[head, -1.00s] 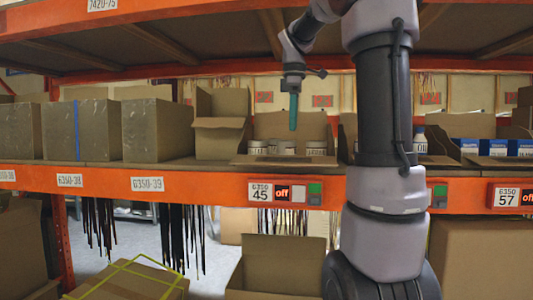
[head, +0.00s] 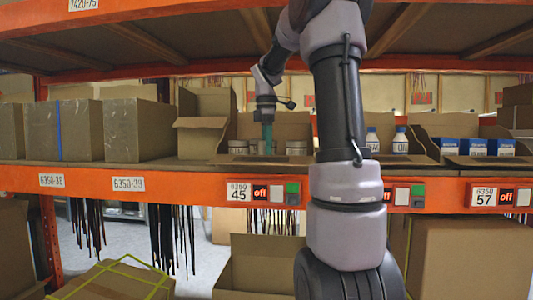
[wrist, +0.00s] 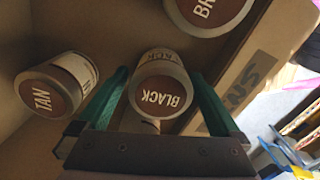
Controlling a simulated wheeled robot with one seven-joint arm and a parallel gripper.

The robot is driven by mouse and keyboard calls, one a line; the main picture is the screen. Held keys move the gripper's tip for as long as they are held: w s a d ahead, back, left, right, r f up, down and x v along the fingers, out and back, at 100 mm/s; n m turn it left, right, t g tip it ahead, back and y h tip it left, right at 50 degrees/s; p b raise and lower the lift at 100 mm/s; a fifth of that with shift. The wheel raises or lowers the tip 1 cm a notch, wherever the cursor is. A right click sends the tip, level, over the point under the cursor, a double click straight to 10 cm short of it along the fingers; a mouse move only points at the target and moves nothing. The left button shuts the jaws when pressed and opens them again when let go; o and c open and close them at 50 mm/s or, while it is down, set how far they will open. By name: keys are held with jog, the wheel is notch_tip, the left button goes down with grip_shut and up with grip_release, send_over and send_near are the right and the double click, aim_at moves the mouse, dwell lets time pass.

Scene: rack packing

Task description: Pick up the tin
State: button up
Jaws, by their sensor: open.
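Several tins with brown lids stand in an open cardboard box (head: 222,152) on the shelf. In the wrist view the tin marked BLACK (wrist: 160,88) lies between the two green fingers of my gripper (wrist: 160,76), one on each side. The gripper is open, and I cannot tell whether either finger touches the tin. The tin marked TAN (wrist: 55,87) is to the left, and a tin with a lid reading BR (wrist: 208,12) is at the top. In the head view my gripper (head: 267,148) points down into the box among the tins (head: 296,147).
The upper shelf (head: 150,45) hangs over the arm. Closed cartons (head: 137,130) stand left. White bottles with blue caps (head: 400,140) and blue-and-white packs (head: 460,147) are in boxes at the right. The box wall (wrist: 235,75) runs close to the right finger.

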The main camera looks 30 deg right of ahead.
jog(key=shift+f, duration=0.7)
jog(key=c, duration=1.3)
jog(key=shift+r, duration=0.1)
